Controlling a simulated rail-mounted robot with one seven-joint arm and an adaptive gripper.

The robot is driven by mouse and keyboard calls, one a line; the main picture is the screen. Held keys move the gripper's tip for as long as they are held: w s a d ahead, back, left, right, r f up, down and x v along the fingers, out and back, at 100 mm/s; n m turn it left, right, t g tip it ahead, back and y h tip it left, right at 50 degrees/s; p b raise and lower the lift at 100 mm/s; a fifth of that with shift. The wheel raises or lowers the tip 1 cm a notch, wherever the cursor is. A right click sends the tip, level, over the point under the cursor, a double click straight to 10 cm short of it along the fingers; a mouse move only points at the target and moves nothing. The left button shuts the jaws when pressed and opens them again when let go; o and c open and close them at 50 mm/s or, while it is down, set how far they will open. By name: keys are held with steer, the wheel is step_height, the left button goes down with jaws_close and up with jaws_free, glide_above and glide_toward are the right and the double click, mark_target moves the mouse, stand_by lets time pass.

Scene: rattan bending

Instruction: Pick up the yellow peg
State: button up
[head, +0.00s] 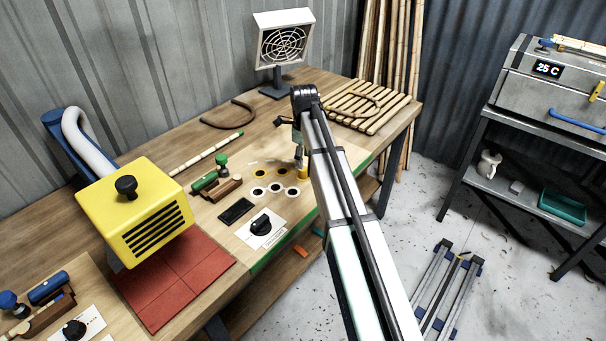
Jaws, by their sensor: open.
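The yellow peg (303,174) is a small upright piece at the right end of the pegboard area on the workbench. My gripper (300,160) is open and points down directly above the peg, very close to it. The fingers are small here and partly hidden by my arm. I cannot tell whether they are around the peg or just over it.
A green-handled clamp (213,178) and a black dial on a white plate (261,226) are left of the holes. A yellow heater box (136,208) stands farther left. A fan (284,45) and a slatted rack (369,104) are at the back. The bench's green-striped front edge is near.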

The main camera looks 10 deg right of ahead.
mark_target(303, 170)
steer(key=shift+f+p, duration=1)
steer(key=shift+f, duration=1.95)
steer(key=c, duration=1.1)
